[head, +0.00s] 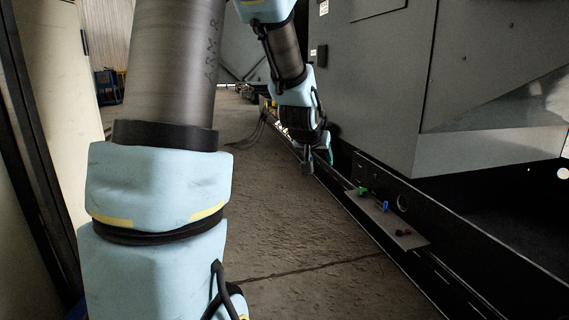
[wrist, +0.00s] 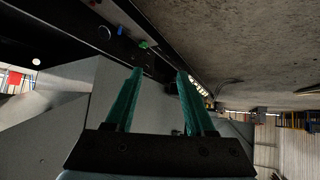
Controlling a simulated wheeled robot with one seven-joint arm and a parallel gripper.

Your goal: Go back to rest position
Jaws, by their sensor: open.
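My gripper (wrist: 160,73) shows in the wrist view with its two teal fingers apart and nothing between them. In the head view my gripper (head: 318,158) hangs at the end of my arm, beside the dark rail at the foot of the grey enclosure. It is small and partly hidden there by the wrist. It is apart from the small parts on the ledge, which lie nearer to the camera and to the right.
The grey enclosure (head: 480,95) stands on the right. A narrow ledge (head: 375,208) along its base bears a green part (head: 362,191), a blue part (head: 386,206) and small dark red parts (head: 403,232). Concrete floor (head: 300,235) is clear. A pale panel (head: 45,110) stands at left.

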